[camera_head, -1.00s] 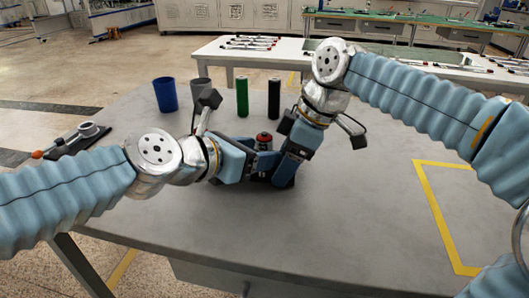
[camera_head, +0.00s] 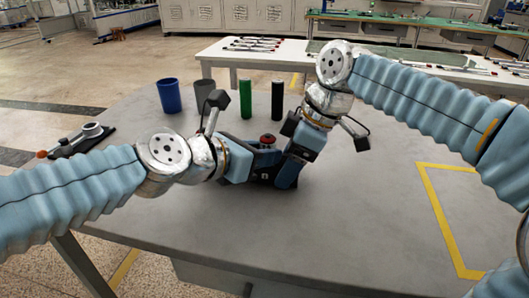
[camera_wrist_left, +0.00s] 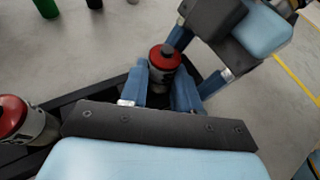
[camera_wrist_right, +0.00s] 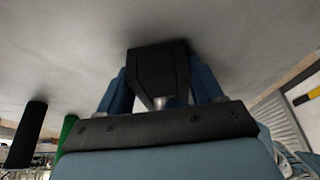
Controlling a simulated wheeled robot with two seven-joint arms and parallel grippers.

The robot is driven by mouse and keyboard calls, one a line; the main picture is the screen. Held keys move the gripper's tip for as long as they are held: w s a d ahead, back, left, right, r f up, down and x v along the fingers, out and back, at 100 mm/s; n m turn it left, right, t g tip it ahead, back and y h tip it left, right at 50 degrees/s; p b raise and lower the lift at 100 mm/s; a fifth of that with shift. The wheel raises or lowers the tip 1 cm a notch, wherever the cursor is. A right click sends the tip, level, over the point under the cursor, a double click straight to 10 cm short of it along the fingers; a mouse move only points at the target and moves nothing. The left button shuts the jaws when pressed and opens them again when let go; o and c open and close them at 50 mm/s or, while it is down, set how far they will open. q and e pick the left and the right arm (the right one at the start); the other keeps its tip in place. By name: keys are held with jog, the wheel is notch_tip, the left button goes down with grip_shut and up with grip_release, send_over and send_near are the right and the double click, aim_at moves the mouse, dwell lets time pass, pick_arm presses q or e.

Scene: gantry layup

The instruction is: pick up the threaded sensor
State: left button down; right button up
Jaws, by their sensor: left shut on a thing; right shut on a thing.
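The threaded sensor, a metal body with a red cap, shows in the left wrist view (camera_wrist_left: 165,57) and in the head view (camera_head: 267,139). It stands at a black holder (camera_wrist_left: 100,98) on the table. My left gripper (camera_head: 264,154) is shut on the sensor, one blue finger on each side of it in the left wrist view. My right gripper (camera_head: 284,180) is shut on the holder's black end, seen between its fingers in the right wrist view (camera_wrist_right: 160,72). A second red-capped sensor (camera_wrist_left: 12,118) stands on the holder. The held sensor's lower part is hidden.
Behind the grippers stand a blue cup (camera_head: 169,96), a grey cup (camera_head: 205,93), a green cylinder (camera_head: 246,99) and a black cylinder (camera_head: 278,99). A tool on a black base (camera_head: 82,140) lies at the left. The table's right side, with yellow tape (camera_head: 436,215), is clear.

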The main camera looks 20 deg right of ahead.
aim_at(266, 136)
pick_arm(q)
notch_tip(266, 136, up, 4)
jog(key=shift+s+f, duration=0.1)
jog(key=shift+f, duration=0.1)
jog(key=s+a, duration=0.2)
jog(key=a, duration=0.3)
jog(key=s+a, duration=0.2)
jog(key=a, duration=0.4)
jog(key=s+a, duration=0.3)
jog(key=a, duration=0.2)
jog(key=shift+s+a+f, duration=0.1)
jog(key=shift+a, duration=0.1)
pick_arm(e)
jog(key=o, duration=1.1)
